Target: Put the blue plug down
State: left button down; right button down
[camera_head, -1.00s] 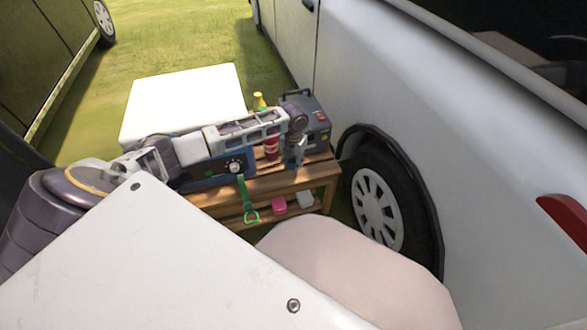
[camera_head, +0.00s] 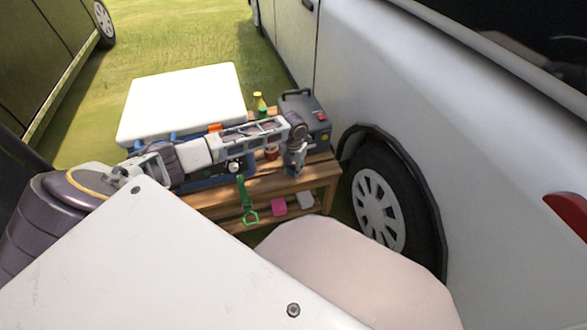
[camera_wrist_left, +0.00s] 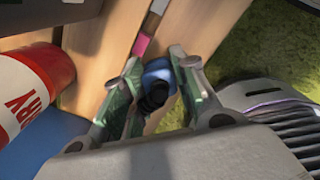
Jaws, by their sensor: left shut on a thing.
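The blue plug (camera_wrist_left: 158,72), blue with a black part, is between the fingers of my left gripper (camera_wrist_left: 160,82) in the left wrist view. The fingers are shut on it, above the wooden slats of a bench (camera_wrist_left: 88,40). In the head view my left gripper (camera_head: 294,170) points down at the right end of the wooden bench (camera_head: 285,182). The plug cannot be made out there, and I cannot tell whether it touches the wood. My right gripper is not in view.
A dark box with a handle (camera_head: 305,112) stands close behind my left gripper. A red can (camera_head: 271,153) is left of it, and a yellow-topped bottle (camera_head: 258,100) is behind. A green strap (camera_head: 244,195) hangs in front. A white van (camera_head: 450,130) stands right.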

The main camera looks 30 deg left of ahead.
aim_at(294, 166)
pick_arm(q)
jog(key=shift+f, duration=0.35)
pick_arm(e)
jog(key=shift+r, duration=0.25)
pick_arm(q)
jog(key=c, duration=1.1)
grip_release()
jog(key=shift+r, duration=0.85)
notch_tip(294, 166, up, 12)
jog(key=p, duration=0.4)
jog(key=shift+f, duration=0.25)
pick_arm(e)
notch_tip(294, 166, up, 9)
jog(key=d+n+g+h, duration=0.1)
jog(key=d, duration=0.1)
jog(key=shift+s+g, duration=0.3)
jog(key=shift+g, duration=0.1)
